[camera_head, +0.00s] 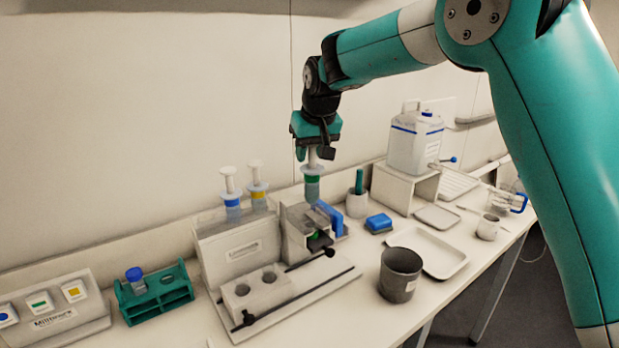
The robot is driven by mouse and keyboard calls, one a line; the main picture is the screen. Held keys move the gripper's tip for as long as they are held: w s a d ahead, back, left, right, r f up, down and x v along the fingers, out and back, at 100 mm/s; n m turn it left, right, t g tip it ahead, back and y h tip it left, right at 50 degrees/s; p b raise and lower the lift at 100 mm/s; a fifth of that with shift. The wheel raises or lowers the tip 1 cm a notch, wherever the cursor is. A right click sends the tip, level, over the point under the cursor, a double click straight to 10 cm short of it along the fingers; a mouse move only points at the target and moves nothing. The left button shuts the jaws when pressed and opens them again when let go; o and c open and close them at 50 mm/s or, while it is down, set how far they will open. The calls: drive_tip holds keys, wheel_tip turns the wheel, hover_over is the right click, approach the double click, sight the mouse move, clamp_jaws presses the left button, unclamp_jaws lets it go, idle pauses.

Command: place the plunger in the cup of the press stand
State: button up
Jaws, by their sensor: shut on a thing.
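My gripper (315,150) points down and is shut on the top of a plunger (312,185) with a green band and a pale shaft. The plunger hangs upright, above or in front of the rear right part of the press stand (325,278); I cannot tell whether its lower end touches anything. A green spot (314,235) shows in the dark opening there. The cup is not clearly visible. Two other plungers, one with a blue band (231,195) and one with a yellow band (258,188), stand in the clear-topped holder to the left.
A green rack (152,303) holds a blue-capped tube at left, beside a labelled button panel (50,318). A dark grey beaker (399,275), a white tray (445,258) and a blue block (379,223) lie right. A white canister (414,145) stands behind. The wall is close behind the bench.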

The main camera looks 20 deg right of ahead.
sight(311, 178)
drive_tip(key=shift+f+p, duration=0.7)
drive_tip(key=shift+f, duration=2.8)
drive_tip(key=shift+f, duration=0.15)
drive_tip(key=o, duration=1.1)
drive_tip(key=shift+o, duration=0.2)
drive_tip(key=shift+s+r, duration=0.1)
drive_tip(key=shift+r, duration=0.2)
drive_tip(key=b+v, duration=0.3)
drive_tip(key=v, duration=0.9)
drive_tip(key=s+a+f+n+g+y, duration=0.1)
drive_tip(key=s+f+n, duration=0.1)
drive_tip(key=s, duration=0.9)
drive_tip(key=s+a+f+n+g+y, duration=0.1)
drive_tip(key=s+a+f+n+g, duration=0.1)
drive_tip(key=s, duration=1)
drive_tip(key=s+a+f+n+g+y, duration=0.1)
drive_tip(key=s+a+f+n, duration=0.1)
drive_tip(key=s, duration=1)
drive_tip(key=shift+f+g+y, duration=0.3)
drive_tip(key=shift+f+y, duration=0.1)
drive_tip(key=shift+f, duration=0.4)
